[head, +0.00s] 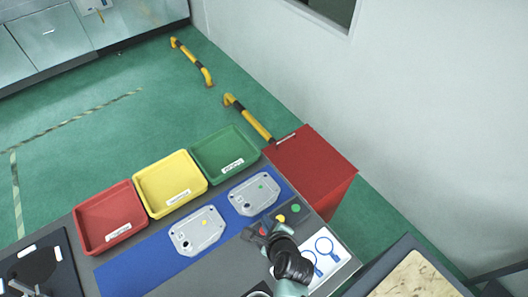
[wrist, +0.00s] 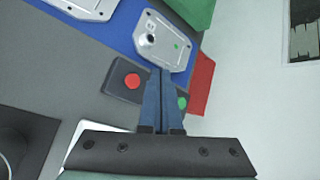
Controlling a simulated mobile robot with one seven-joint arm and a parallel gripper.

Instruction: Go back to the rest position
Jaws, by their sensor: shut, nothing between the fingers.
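My gripper (head: 252,232) is over the right part of the grey table, close to a small dark button box. In the wrist view my gripper (wrist: 160,72) has its two blue-grey fingers pressed together with nothing between them. They cover the middle of the button box (wrist: 119,87), which shows a red button (wrist: 132,81) and a green button (wrist: 182,103). I cannot tell whether the fingertips touch the box. In the head view a green button (head: 295,208) and a yellow button (head: 281,218) show beside the gripper.
Two aluminium castings (head: 197,231) (head: 254,194) lie on a blue mat (head: 140,271). Red (head: 84,222), yellow (head: 141,185) and green (head: 197,150) trays line the far edge. A red bin (head: 318,162) stands at the right. A white sheet (head: 338,266) lies beside my arm.

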